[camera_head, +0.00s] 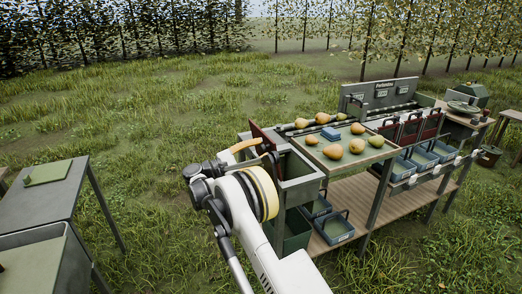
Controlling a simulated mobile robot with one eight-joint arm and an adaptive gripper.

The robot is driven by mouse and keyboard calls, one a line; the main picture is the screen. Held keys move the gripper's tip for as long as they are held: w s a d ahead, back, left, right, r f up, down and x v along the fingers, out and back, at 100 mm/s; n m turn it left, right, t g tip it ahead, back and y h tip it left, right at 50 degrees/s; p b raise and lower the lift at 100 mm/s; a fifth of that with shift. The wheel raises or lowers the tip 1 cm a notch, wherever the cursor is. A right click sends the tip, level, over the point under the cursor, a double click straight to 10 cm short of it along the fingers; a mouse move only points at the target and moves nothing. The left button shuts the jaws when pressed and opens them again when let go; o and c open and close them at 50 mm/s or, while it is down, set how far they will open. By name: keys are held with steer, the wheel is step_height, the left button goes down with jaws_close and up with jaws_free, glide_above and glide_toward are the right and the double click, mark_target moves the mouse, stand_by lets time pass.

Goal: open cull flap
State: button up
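A dark red panel (266,136), which looks like the cull flap, stands at the left end of the sorting bench, behind a grey open bin (300,172). I cannot tell how far it is open. My arm reaches up from the bottom, and my gripper (271,158) is at the near left corner of the bin, close to the panel. My wrist hides most of the gripper, so its fingers and any contact with the panel are unclear. An orange-yellow curved piece (246,145) shows beside the gripper; I cannot tell what it belongs to.
Several pears (356,146) and a blue block (331,134) lie on a green-topped tray (318,157) right of the bin. Blue crates (335,228) sit on the wooden shelf below. More red panels (410,130) stand further right. A grey table (45,198) is at left, with grass between.

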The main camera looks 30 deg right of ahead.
steer(key=shift+o, duration=1)
steer(key=v, duration=1.2)
